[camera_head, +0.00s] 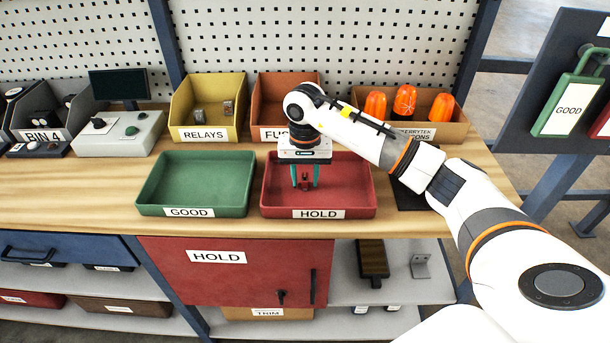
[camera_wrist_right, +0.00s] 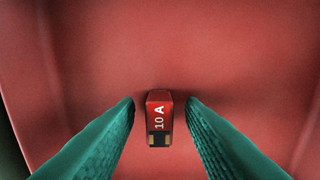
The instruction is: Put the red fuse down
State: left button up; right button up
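The red fuse (camera_wrist_right: 159,112), marked 10 A, is inside the red HOLD tray (camera_head: 364,208), seen from above in the right wrist view. My right gripper (camera_head: 305,184) is low inside that tray. In the right wrist view its teal fingers (camera_wrist_right: 160,104) stand on either side of the fuse, with a visible gap on both sides, so it is open. The fuse seems to rest on the tray floor, though its contact there is hard to see. My left gripper is not in view.
The green GOOD tray (camera_head: 150,205) stands empty to the left of the HOLD tray. Behind are the yellow RELAYS bin (camera_head: 207,118), an orange-brown bin (camera_head: 271,118) partly hidden by my arm, and a bin with orange beacons (camera_head: 405,101). Tray walls surround the gripper.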

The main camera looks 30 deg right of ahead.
aim_at(305, 176)
notch_tip(305, 176, up, 12)
jog(key=b, duration=0.1)
dwell(0.7)
